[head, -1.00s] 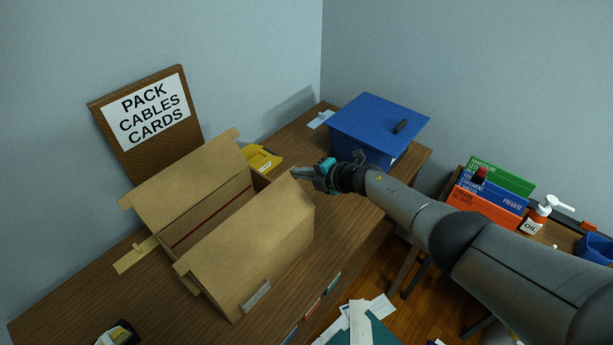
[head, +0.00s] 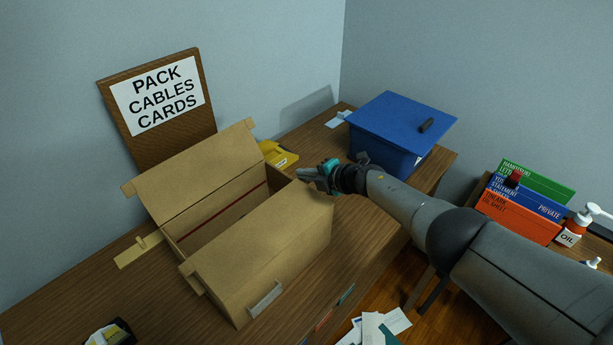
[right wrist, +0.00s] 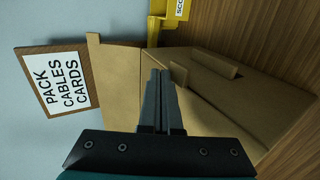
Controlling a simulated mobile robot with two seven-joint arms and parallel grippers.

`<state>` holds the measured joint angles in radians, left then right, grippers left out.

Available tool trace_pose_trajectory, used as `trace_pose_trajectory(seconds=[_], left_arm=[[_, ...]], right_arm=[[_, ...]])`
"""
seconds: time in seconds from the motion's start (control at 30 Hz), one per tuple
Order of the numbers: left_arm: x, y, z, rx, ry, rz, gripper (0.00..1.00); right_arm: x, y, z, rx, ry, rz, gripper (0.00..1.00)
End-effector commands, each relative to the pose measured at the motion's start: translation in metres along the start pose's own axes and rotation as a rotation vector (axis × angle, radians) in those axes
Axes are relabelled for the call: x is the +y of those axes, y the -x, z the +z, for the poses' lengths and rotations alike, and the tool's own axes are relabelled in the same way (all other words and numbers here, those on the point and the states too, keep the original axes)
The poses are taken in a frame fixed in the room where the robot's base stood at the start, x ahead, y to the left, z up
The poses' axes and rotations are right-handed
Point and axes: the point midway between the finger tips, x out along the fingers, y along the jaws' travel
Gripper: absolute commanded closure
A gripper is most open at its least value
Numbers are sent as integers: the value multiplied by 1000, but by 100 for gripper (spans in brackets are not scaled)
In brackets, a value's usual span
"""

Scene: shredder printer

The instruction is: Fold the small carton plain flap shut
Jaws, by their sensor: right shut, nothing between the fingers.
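The small carton (head: 290,243) is a brown cardboard box on the wooden desk. In the head view its long back flap (head: 203,172) stands up and leans back, and the front long panel (head: 255,236) slopes up over the front side. A narrow flap (head: 140,252) sticks out at the left end. The carton also shows in the right wrist view (right wrist: 205,68). My right gripper (head: 303,174) is shut and empty, at the carton's right end near its upper edge; whether it touches cardboard I cannot tell. My left gripper is out of view.
A blue bin with a lid (head: 400,124) stands right of the carton, a dark object on top. A yellow item (head: 278,155) lies behind the carton's right end. A sign board (head: 160,105) leans on the wall. Folders (head: 525,205) and an oil bottle (head: 577,226) are at right.

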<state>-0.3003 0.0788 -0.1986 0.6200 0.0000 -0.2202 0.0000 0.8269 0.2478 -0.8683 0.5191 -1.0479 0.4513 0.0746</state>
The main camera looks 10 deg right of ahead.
Motion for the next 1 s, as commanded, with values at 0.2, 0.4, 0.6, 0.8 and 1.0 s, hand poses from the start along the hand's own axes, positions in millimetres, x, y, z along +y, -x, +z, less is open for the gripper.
trace_pose_trajectory(seconds=[0.2,0.4,0.6,0.8,1.0], left_arm=[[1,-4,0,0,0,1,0],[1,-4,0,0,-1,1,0],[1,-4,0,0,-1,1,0],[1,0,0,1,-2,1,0],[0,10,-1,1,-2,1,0]], right_arm=[[-2,-3,0,0,0,0,100],[-2,-3,0,0,0,0,100],[-2,-3,0,0,0,0,100],[2,-1,0,0,0,0,100],[11,4,0,0,0,0,100]])
